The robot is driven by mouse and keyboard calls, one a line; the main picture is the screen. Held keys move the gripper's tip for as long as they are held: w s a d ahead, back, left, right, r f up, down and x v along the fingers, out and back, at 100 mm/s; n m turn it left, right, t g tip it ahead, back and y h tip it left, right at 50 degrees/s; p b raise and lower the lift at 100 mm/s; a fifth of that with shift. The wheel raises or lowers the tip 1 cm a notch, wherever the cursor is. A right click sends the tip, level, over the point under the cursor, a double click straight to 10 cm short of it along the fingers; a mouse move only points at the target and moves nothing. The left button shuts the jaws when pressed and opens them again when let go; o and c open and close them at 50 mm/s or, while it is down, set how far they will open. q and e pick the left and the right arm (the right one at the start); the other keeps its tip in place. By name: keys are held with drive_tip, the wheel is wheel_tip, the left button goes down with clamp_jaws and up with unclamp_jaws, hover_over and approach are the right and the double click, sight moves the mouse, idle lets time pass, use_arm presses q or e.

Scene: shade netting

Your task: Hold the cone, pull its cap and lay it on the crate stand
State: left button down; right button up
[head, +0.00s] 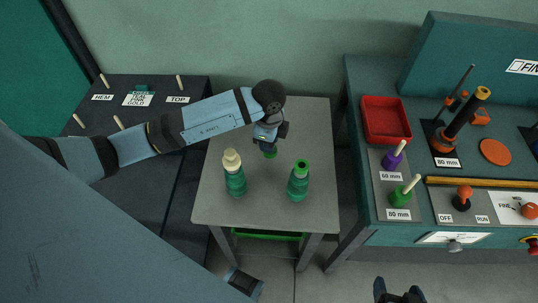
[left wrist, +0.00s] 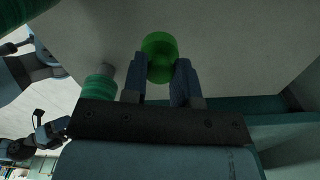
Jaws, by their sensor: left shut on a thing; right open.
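My left gripper (head: 268,143) is shut on a small bright green cap (head: 270,154) above the grey table of the stand (head: 215,205). In the left wrist view the green cap (left wrist: 160,57) sits between the two fingers (left wrist: 160,80). A teal cone with a green top and a dark hole (head: 298,183) stands upright at the right of the table. Another teal cone with a cream top (head: 235,180) stands upright to its left. Whether the cap touches the table is unclear. My right gripper (head: 400,293) is open and empty at the bottom edge of the head view.
A green crate (head: 268,235) shows under the table. A dark table (head: 95,85) with pegs and labels stands left. A teal bench at right holds a red tray (head: 386,120), a purple peg (head: 393,157) and a green peg (head: 402,193). The table's back and right are clear.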

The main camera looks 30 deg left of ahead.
sight(269, 162)
use_arm(q)
wheel_tip(269, 162, down, 6)
drive_tip(key=shift+f, duration=0.2)
idle(0.3)
drive_tip(key=shift+f+b, duration=0.15)
drive_tip(key=shift+b, duration=0.15)
drive_tip(key=c, duration=0.9)
unclamp_jaws()
